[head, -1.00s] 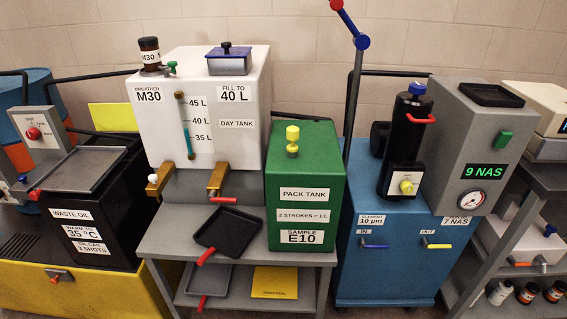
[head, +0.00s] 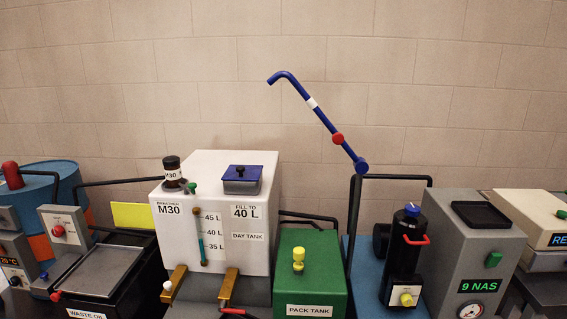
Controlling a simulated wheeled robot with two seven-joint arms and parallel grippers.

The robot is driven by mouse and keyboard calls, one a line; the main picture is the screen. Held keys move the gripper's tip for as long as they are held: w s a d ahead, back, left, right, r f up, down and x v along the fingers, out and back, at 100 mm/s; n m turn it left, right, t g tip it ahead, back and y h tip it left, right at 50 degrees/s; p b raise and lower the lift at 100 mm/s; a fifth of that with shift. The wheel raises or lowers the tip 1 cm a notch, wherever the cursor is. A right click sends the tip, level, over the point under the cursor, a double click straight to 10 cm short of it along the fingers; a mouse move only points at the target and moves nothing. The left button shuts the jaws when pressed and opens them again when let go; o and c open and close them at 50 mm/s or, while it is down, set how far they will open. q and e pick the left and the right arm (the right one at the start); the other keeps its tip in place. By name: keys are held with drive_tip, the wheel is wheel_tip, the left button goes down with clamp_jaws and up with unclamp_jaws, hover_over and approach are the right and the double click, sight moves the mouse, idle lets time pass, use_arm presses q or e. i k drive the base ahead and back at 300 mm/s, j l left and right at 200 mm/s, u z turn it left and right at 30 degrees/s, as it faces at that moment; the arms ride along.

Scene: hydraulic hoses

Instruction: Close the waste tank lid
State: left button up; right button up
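The black waste oil tank (head: 133,279) stands at the lower left in the head view, its "WASTE OIL" label cut by the bottom edge. A grey rimmed panel (head: 88,273) lies over the left part of its top, with a red-tipped handle (head: 56,296) at its front left corner. I cannot tell whether this panel is the lid, or whether the lid is open or shut. Neither of my grippers is in view.
A white day tank (head: 215,240) with a blue cap (head: 242,179) stands right of the waste tank. A green pack tank (head: 309,275), a black filter cylinder (head: 407,250) and a grey counter unit (head: 483,245) follow. A jointed blue arm (head: 320,115) rises before the bare wall.

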sight(136, 215)
drive_tip(key=u, duration=1.25)
